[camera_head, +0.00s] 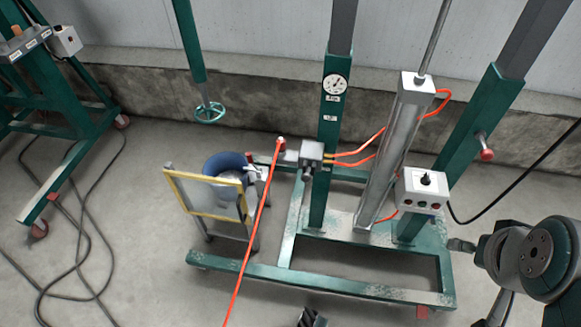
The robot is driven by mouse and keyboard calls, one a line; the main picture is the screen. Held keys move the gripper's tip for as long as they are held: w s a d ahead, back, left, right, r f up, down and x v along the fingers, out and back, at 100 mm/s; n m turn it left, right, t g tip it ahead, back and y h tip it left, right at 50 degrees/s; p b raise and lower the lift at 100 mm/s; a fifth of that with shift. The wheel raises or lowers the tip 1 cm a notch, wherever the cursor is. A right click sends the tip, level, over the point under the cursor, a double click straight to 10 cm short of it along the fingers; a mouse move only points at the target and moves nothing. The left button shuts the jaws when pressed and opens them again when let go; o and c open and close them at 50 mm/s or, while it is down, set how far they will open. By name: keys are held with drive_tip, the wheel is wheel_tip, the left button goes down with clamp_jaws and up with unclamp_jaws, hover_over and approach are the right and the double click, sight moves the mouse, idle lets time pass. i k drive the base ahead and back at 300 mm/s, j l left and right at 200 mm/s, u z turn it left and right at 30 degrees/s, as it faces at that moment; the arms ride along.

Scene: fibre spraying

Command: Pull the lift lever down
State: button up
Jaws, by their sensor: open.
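A grey valve block (311,153) sits on the left of the green frame's gauge column, with orange hoses on its right. A small red-tipped part (281,142) stands at its left, beside the upper end of a long orange hose; it may be the lift lever, but it is too small to be sure. A short dark stub hangs under the block. My arm (540,255) shows at the lower right, well apart from the valve. I make out no gripper fingers; a dark ribbed part (311,318) at the bottom edge is too cut off to identify.
The green lift frame (320,282) carries a silver cylinder (394,150) and a white control box (422,190). A blue tub (224,165) stands left, behind a yellow-framed panel (212,200). The orange hose (247,253) crosses the floor. Black cables (78,235) lie at left.

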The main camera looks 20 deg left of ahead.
sight(306, 177)
drive_tip(key=u, duration=1.2)
drive_tip(key=i, duration=0.2)
